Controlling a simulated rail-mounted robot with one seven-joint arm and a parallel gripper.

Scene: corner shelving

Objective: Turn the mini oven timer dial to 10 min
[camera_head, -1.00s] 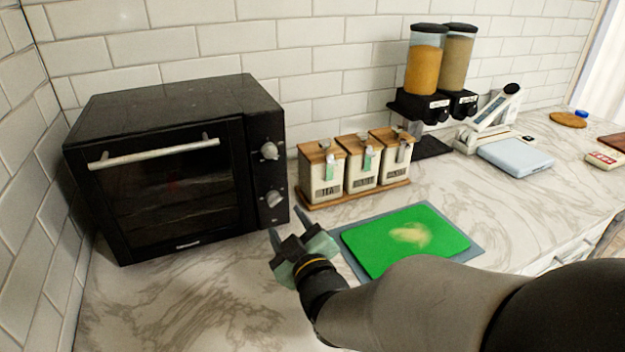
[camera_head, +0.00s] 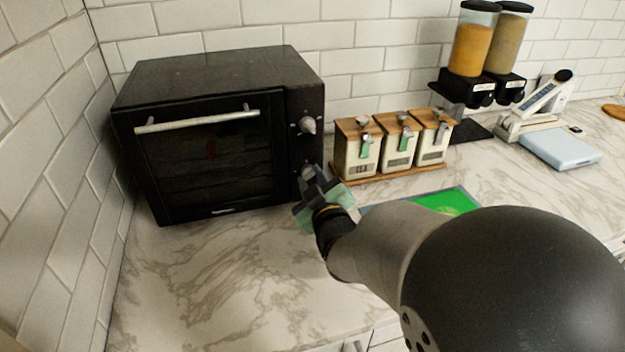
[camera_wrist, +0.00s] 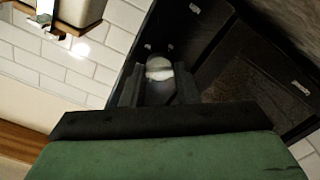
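The black mini oven (camera_head: 205,165) stands at the back left of the counter, its glass door shut. Its control panel, to the right of the door, has an upper dial (camera_head: 308,125) and a lower dial (camera_head: 307,172). My gripper (camera_head: 316,175) is at the lower dial and partly covers it. In the wrist view a pale round dial (camera_wrist: 158,68) shows between the two fingers of my gripper (camera_wrist: 158,88), which are apart, one on each side. I cannot tell whether they touch it. The dial markings are too small to read.
Several lidded canisters (camera_head: 398,145) stand on a wooden tray just right of the oven. A green board (camera_head: 450,201) lies in front of them, partly behind my arm. Two dispensers (camera_head: 472,50) stand farther right. The counter before the oven is clear.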

